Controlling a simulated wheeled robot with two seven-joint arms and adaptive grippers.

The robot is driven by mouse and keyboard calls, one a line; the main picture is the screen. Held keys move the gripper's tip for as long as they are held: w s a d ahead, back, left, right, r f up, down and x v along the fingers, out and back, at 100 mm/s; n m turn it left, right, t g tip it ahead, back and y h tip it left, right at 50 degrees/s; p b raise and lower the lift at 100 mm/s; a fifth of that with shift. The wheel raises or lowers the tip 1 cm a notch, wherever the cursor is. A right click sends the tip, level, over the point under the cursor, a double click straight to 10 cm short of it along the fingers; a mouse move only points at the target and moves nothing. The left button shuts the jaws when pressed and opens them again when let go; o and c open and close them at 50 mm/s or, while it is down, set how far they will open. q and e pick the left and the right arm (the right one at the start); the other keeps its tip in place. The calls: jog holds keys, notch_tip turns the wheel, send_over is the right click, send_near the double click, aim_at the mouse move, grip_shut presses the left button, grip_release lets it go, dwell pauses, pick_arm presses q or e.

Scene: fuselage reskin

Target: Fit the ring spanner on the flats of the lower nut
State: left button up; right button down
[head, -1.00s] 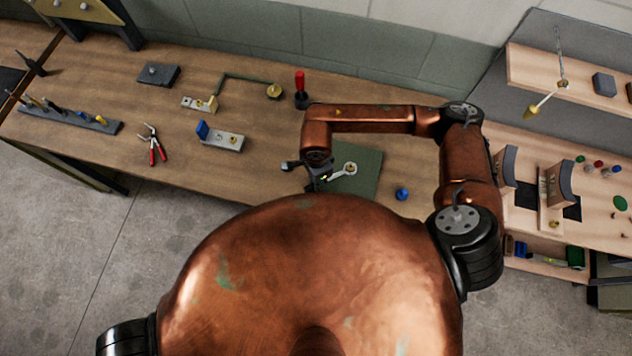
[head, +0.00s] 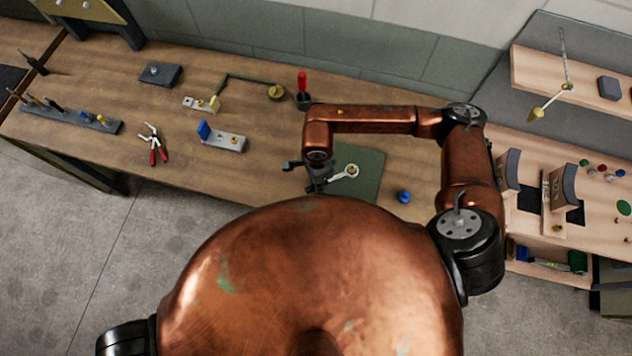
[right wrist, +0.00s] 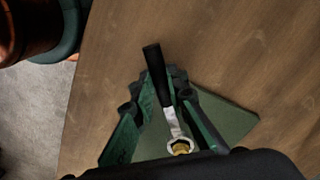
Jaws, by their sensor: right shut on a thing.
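The ring spanner (head: 341,173) has a silver shank and ring, and a black handle (right wrist: 155,72) in the right wrist view. My right gripper (head: 318,178) is shut on it; its green-lined fingers (right wrist: 160,92) flank the spanner in the right wrist view. The spanner's ring lies over the green mat, and the brass nut (right wrist: 181,148) shows inside it. The nut also shows in the head view (head: 352,170). I cannot tell whether the ring is seated down on the flats or only above them. My left gripper is not in view.
The green mat (head: 368,165) lies on the wooden bench (head: 270,165). A blue round part (head: 404,196) is right of it, a red-handled tool (head: 302,85) behind. Pliers (head: 154,145) and a blue-ended block (head: 222,137) lie left. My right arm spans the bench behind the mat.

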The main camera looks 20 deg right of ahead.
jog(key=c, duration=1.8)
grip_release()
jog(key=shift+w+r+p, duration=0.1)
jog(key=shift+r+p, duration=0.95)
jog(key=shift+r, duration=1.5)
